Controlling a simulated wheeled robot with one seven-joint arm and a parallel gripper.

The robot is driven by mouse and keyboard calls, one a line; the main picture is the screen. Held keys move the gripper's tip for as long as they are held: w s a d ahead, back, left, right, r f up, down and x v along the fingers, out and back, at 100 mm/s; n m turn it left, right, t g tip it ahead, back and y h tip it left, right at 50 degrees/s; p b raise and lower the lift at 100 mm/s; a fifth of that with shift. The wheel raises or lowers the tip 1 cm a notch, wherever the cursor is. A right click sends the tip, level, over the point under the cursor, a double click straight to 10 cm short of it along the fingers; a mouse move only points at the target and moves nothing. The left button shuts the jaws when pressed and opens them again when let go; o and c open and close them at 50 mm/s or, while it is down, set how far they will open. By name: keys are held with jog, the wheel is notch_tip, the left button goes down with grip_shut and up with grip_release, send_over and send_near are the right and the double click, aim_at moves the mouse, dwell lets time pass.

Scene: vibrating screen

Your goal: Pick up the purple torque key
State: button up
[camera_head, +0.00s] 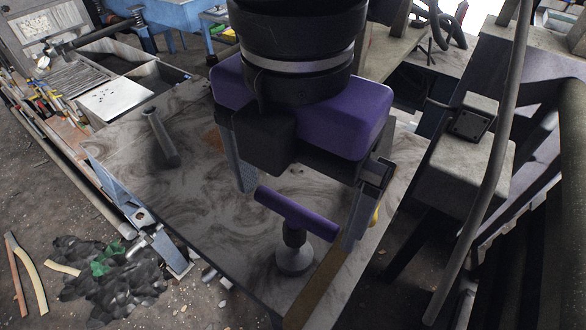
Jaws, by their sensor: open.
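The purple torque key (308,219) is T-shaped. Its purple crossbar tops a dark stem on a round grey foot (294,260), and it stands upright near the front edge of the marbled grey tabletop (200,200). My gripper (300,216), with a purple body, hangs over the table from the top of the picture. Its two grey fingers are spread wide, with nothing held between them. In the picture the crossbar lies between the fingertips, but I cannot tell the gap in height or depth. The key is largely unhidden.
A white-topped box (115,101) and several tools lie at the back left. Grey machine frames and a hanging cable (490,150) crowd the right. Dark rubble (110,280) lies on the floor at lower left.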

aim_at(295, 208)
jog(key=shift+f+p, duration=0.35)
jog(key=shift+f, duration=1.25)
jog(key=c, duration=1.8)
jog(key=shift+c, duration=0.2)
jog(key=shift+r, duration=0.15)
notch_tip(295, 208, up, 20)
jog(key=p, duration=0.4)
